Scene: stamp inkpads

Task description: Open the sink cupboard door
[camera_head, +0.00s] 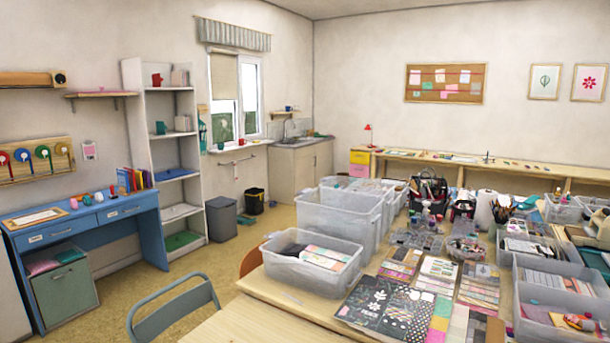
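The sink cupboard (303,170) stands at the far end of the room, in the corner right of the window. It is a low beige unit with a sink and tap (289,132) on top. Its front doors look shut, and the handles are too small to make out. The near bins hide part of its lower right side. Neither of my grippers shows in the head view.
A large table (250,325) with clear plastic bins (352,215) and craft sheets fills the right. A blue chair (175,313) stands in front. A grey bin (221,218) and black bucket (253,201) stand left of the cupboard. Open floor lies between the blue desk (95,222) and table.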

